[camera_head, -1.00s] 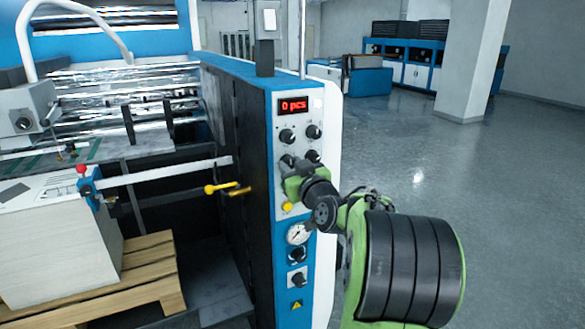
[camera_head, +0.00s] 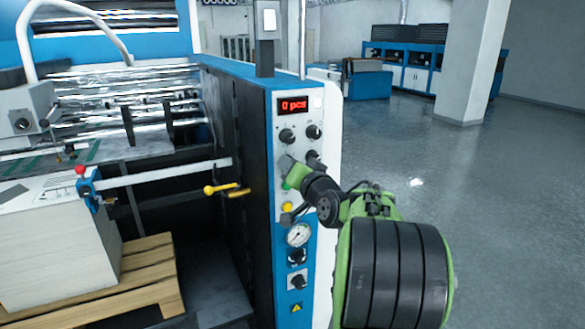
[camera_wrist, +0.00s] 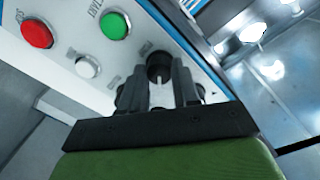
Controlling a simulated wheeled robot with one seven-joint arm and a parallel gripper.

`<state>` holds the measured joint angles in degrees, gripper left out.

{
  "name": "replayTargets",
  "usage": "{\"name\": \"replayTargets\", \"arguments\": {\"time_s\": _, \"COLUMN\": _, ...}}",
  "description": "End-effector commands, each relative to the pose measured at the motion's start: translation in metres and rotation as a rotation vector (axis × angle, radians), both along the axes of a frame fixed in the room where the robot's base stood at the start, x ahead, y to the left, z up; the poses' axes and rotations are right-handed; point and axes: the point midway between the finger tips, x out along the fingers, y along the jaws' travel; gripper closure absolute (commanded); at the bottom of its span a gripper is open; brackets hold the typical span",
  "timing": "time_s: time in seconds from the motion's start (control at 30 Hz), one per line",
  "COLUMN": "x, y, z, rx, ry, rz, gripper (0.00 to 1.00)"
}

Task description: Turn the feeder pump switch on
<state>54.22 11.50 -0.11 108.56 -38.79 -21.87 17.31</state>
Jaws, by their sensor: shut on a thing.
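The blue-and-white control panel (camera_head: 280,104) stands upright on the end of the machine, with several black knobs below a red "0 pcs" display. My gripper (camera_wrist: 162,80) is at the panel's face, with its black fingers shut on a black knob (camera_wrist: 158,62). In the head view my wrist covers most of that spot, so the held knob and its pointer are hidden. The wrist view shows the panel tilted. The printed labels are too blurred to tell whether this knob is the feeder pump switch.
A green button (camera_wrist: 116,25), a red button (camera_wrist: 37,34) and a white button (camera_wrist: 87,66) lie close to my fingers. A yellow-handled lever (camera_head: 222,188) sticks out left of the panel. A pressure gauge (camera_head: 299,235) is below. The floor to the right is clear.

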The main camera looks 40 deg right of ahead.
Motion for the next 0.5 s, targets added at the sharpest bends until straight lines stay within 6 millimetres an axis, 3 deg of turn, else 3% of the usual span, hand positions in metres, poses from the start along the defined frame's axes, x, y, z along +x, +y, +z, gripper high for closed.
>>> {"name": "replayTargets", "arguments": {"time_s": 0.5, "x": -0.0005, "y": -0.0012, "z": -0.0002, "rx": 0.248, "ry": -0.071, "rz": -0.002, "gripper": 1.0}}
